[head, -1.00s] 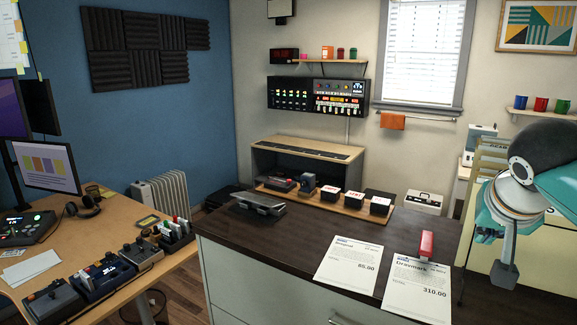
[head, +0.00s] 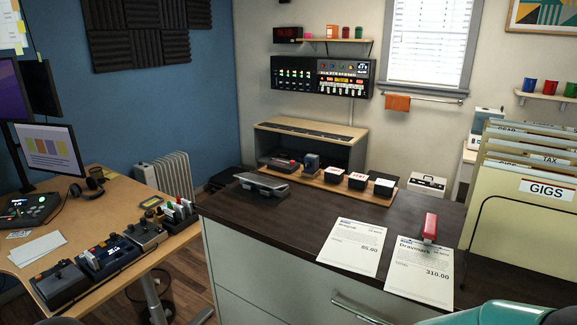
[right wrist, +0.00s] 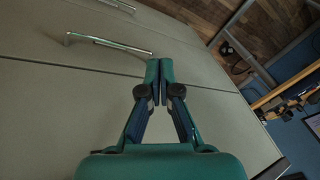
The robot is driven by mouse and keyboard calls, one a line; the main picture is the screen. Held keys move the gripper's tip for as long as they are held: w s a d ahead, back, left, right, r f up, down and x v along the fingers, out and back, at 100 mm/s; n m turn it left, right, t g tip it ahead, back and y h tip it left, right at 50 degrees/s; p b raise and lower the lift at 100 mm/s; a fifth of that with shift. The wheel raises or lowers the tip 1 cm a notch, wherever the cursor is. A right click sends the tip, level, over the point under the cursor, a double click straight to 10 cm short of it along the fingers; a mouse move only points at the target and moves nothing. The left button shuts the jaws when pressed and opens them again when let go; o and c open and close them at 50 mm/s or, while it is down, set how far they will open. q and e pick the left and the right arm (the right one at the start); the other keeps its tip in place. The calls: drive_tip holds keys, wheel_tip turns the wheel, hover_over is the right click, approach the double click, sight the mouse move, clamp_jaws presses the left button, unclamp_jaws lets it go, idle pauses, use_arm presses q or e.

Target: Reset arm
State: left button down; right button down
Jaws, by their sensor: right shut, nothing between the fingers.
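My right gripper (right wrist: 159,75) shows in the right wrist view, shut with its two fingertips together and nothing between them. It is in front of the grey cabinet front (right wrist: 60,105), with a metal drawer handle (right wrist: 108,43) to its upper left. I cannot tell whether the fingertips touch the cabinet. In the head view, only a teal part of my own arm shows at the bottom right edge. My left gripper is not in view.
The dark countertop (head: 300,215) holds two papers, a red stapler-like object (head: 430,225) and a wooden tray of small boxes. File folders (head: 520,215) stand at the right. A wooden desk (head: 190,240) with several devices is at the left.

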drive_tip(key=s+a+f+m+g+y, duration=0.1)
drive_tip(key=s+a+f+m+g, duration=0.15)
drive_tip(key=s+f, duration=1.35)
wheel_tip(320, 180, down, 7)
drive_tip(key=s+b, duration=0.2)
drive_tip(key=b, duration=0.6)
drive_tip(key=shift+s+r+n+b, duration=0.15)
drive_tip(key=shift+s+n+b, duration=0.15)
drive_tip(key=shift+n+b, duration=0.05)
drive_tip(key=shift+t, duration=0.25)
